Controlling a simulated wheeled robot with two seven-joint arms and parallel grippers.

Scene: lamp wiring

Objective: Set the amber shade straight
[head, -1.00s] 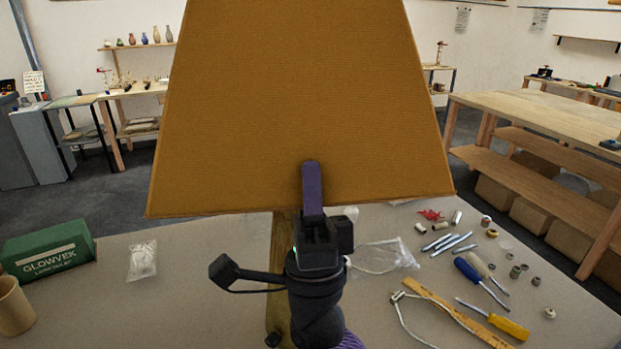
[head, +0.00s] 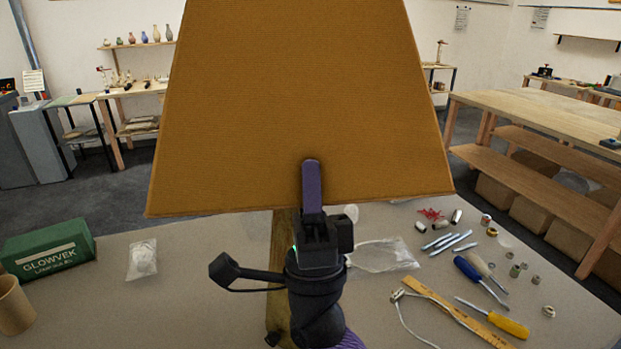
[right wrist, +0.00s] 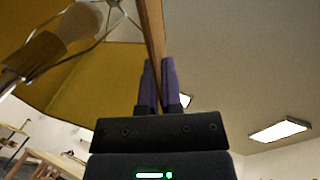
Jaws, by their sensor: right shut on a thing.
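The amber shade (head: 300,110) fills the upper middle of the head view. Its lower rim slopes slightly, a little higher at the right than at the left. A wooden lamp post (head: 281,262) stands below it. My right gripper (head: 312,185) is at the shade's lower edge, one finger on the outer face. In the right wrist view its purple fingers (right wrist: 157,85) are shut on the shade's wall, seen edge-on. The shade's amber inside (right wrist: 95,85), wire frame (right wrist: 108,18) and a bulb (right wrist: 75,25) show there. My left gripper is out of view.
On the grey table, a green box (head: 48,248), a clear bag (head: 142,260) and a tan cup (head: 14,305) lie left. Right are a wooden ruler (head: 450,312), screwdrivers (head: 492,318), metal tubes (head: 450,243) and small fittings. The left middle is clear.

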